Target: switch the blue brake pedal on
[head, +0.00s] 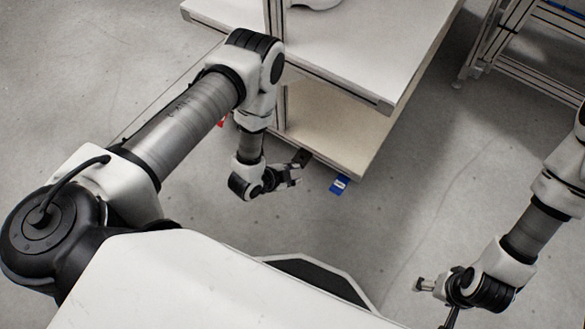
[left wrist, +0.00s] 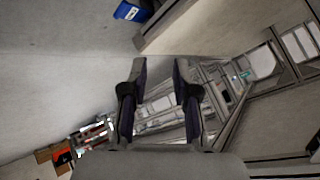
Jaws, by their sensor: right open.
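The blue brake pedal (head: 340,184) is low, by the near corner of the shelf unit. It also shows, cut off by the top edge, in the left wrist view (left wrist: 130,10). Whether it is pressed cannot be told. My left gripper (head: 297,175) is just left of the pedal in the head view, apart from it. In the left wrist view its two fingers (left wrist: 158,70) are spread with nothing between them. My right gripper (head: 433,300) is open and empty at the lower right, far from the pedal.
A shelf unit (head: 345,60) with a white top and a lower board (head: 340,130) stands beside the pedal. A small red thing (head: 221,122) is partly hidden behind my left arm. A metal frame rack (head: 520,60) stands at the upper right. The grey floor (head: 400,220) between the grippers is clear.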

